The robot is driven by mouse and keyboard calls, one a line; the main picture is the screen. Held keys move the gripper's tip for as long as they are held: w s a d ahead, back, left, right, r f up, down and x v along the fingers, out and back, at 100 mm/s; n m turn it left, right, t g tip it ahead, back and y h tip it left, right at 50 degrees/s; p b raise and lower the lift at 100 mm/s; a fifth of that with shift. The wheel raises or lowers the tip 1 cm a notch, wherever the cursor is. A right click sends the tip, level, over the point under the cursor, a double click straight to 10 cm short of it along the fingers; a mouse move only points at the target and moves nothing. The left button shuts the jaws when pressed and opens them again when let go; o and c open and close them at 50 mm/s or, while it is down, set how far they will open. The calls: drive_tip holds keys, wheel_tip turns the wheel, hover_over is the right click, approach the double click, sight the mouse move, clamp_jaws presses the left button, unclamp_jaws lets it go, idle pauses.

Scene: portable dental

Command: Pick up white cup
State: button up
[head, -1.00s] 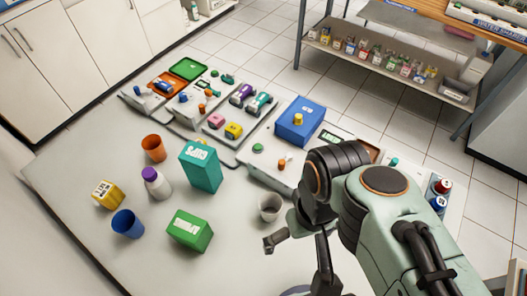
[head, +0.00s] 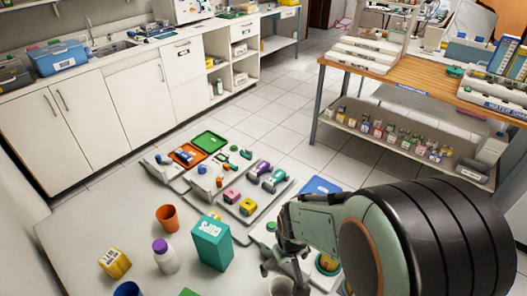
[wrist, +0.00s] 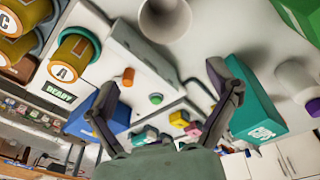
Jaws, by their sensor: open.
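The white cup (head: 280,287) is at the bottom edge of the head view, partly cut off and close by my gripper (head: 283,268). In the wrist view the white cup (wrist: 165,20) is at the top centre, its rim and inside showing and its top part cut off by the frame. My gripper (wrist: 160,75) is open in the wrist view, its two fingers spread and nothing between them. The cup lies beyond the fingertips and apart from them.
A teal box (head: 212,243), orange cup (head: 167,218), purple-capped bottle (head: 165,257), yellow box (head: 115,263) and blue cup (head: 128,289) stand on the table left of my gripper. Trays with small coloured parts (head: 240,200) lie behind. A blue box (wrist: 100,112) shows in the wrist view.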

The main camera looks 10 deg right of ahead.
drive_tip(key=g, duration=0.2)
hover_over(281, 294)
drive_tip(key=s, duration=0.2)
wheel_tip(281, 294, down, 5)
drive_tip(key=f, duration=0.4)
drive_tip(key=shift+w+a+f, duration=0.2)
drive_tip(key=shift+w+f, duration=0.05)
drive_tip(key=shift+f, duration=0.75)
drive_tip(key=c, duration=0.8)
